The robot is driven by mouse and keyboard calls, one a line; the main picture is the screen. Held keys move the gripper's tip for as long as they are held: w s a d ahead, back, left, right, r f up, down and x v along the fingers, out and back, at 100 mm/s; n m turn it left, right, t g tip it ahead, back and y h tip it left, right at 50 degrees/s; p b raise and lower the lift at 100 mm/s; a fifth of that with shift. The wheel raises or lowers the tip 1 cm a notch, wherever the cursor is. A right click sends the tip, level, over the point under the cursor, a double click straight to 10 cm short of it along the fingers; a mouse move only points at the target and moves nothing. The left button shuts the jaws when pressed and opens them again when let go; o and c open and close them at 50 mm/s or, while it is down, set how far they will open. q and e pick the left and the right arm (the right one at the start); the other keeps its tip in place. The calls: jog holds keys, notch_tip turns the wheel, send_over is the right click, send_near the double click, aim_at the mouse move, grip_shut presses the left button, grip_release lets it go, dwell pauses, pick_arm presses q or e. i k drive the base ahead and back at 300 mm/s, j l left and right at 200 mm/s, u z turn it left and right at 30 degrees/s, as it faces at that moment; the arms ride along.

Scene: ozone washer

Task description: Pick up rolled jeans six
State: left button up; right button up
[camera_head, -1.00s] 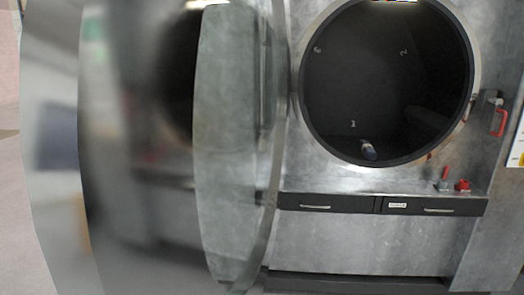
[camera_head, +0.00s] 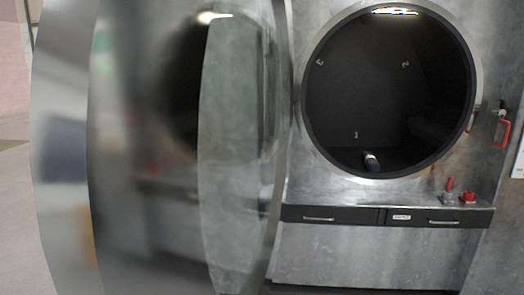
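A small rolled item (camera_head: 371,161), white at one end and dark bluish at the other, lies at the bottom of the dark washer drum (camera_head: 340,95). It looks like rolled jeans, but I cannot tell which number it is. It lies a little right of the painted number 1 on the drum's back wall. The round drum opening is uncovered. Neither of my grippers is in view.
The open washer door (camera_head: 235,150) stands out on the left and fills much of that side. A ledge with drawers (camera_head: 345,217) runs below the opening. Red-handled valves (camera_head: 468,197) and a red handle (camera_head: 502,133) are at the right.

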aim_at(370, 160)
jog(key=k+j+z, duration=0.15)
jog(key=j, duration=0.25)
jog(key=k+j+z, duration=0.15)
jog(key=j, duration=0.2)
jog(key=j+z, duration=0.1)
jog(key=j, duration=0.25)
jog(key=k+j+z, duration=0.3)
jog(key=j, duration=0.35)
jog(key=i+l, duration=0.15)
jog(key=l, duration=0.55)
jog(key=i+l+u, duration=0.15)
jog(key=l, duration=1.25)
jog(key=i+l+u, duration=0.1)
jog(key=i+l, duration=0.3)
jog(key=i+l+u, duration=0.1)
jog(key=i+l, duration=0.35)
jog(key=i+l+u, duration=0.1)
jog(key=i+l, duration=0.35)
jog(key=i+l+u, duration=0.15)
jog(key=i+l, duration=0.25)
jog(key=l, duration=0.15)
jog(key=i+l+u, duration=0.1)
jog(key=i+l, duration=0.3)
jog(key=l, duration=0.15)
